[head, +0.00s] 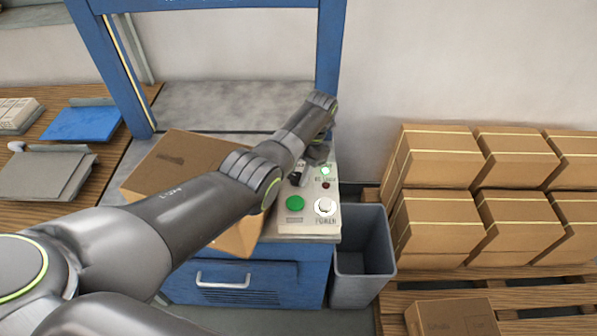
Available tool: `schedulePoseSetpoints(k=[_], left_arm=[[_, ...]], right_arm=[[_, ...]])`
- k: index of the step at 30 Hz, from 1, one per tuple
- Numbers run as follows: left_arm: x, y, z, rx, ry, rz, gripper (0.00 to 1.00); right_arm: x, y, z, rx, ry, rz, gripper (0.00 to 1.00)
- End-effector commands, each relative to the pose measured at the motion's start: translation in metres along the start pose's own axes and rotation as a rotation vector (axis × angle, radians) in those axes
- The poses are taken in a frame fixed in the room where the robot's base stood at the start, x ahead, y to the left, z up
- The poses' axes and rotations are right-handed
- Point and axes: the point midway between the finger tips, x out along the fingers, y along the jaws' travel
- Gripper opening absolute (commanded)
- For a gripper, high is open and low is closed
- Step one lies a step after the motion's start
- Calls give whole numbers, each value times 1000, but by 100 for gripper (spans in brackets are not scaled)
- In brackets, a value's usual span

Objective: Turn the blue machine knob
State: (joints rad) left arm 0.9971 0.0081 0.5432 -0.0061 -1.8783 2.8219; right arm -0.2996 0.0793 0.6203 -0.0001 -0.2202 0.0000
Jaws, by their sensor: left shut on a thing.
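The blue machine (245,284) stands in the middle, with a pale control panel (312,226) on its right front. My left arm reaches across from the left, and my left gripper (298,176) points down at the upper left of the panel. It is shut on the machine's knob there, which the dark fingers and wrist mostly hide; I cannot tell how far the knob is turned. The panel also has a green button (295,204), a round white control (325,206), a lit green lamp (325,170) and a small red lamp (325,185). My right gripper is out of view.
A cardboard box (178,158) sits on the machine bed, partly behind my arm. A grey bin (362,270) stands right of the machine. Stacked boxes (436,160) on pallets fill the right. A blue folder (82,124) lies on the left table.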

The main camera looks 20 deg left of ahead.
Motion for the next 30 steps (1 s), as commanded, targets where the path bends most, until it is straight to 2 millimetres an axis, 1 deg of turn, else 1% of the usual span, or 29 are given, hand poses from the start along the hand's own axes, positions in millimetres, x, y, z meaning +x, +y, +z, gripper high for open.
schedulePoseSetpoints(k=[14, 15, 19, 27, 30], left_arm=[[0, 0, 0, -11, -2, -4, 11], [0, 0, 0, -11, -2, -4, 39], [0, 0, 0, -11, -1, -4, 55], [-1, 0, 0, -10, -1, -4, 55], [-7, 0, 1, -10, -2, -3, 55]], right_arm=[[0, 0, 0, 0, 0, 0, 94], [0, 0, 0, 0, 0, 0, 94], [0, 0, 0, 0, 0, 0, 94], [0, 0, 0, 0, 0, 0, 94], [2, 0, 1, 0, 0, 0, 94]])
